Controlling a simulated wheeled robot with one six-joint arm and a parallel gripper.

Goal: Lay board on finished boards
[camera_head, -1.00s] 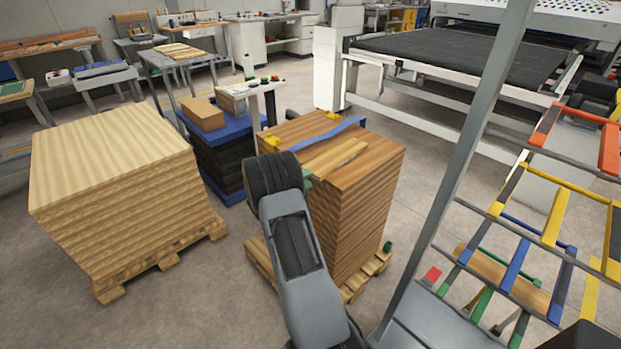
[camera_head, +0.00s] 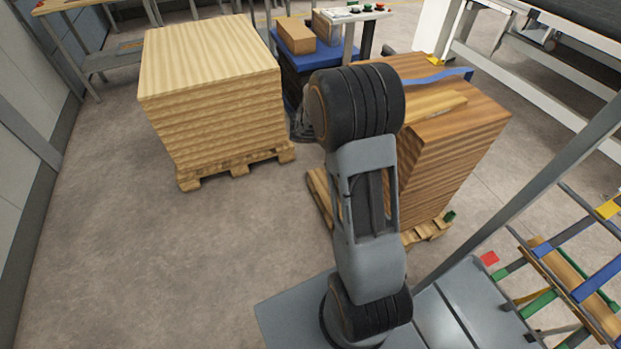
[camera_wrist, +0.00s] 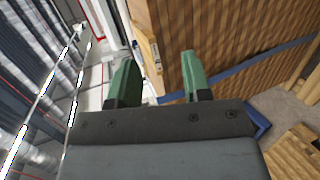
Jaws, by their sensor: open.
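A brown stack of boards (camera_head: 465,150) stands on a pallet right of my arm in the head view. A narrow lighter board (camera_head: 435,106) lies on its top, with a blue strip (camera_head: 440,76) behind it. A pale stack of boards (camera_head: 210,60) stands on another pallet at the left. The pictures do not clearly tell which stack is the finished boards. My gripper (camera_wrist: 160,78) has two green fingers, spread apart with nothing between them. In the wrist view, the brown stack (camera_wrist: 220,35) is close beyond them. The head view hides the fingers behind my arm.
A blue-topped stand (camera_head: 305,40) with boxes is between and behind the stacks. A drying rack with coloured bars (camera_head: 570,270) stands at the lower right and holds a wooden board (camera_head: 580,285). The floor at the left front is clear.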

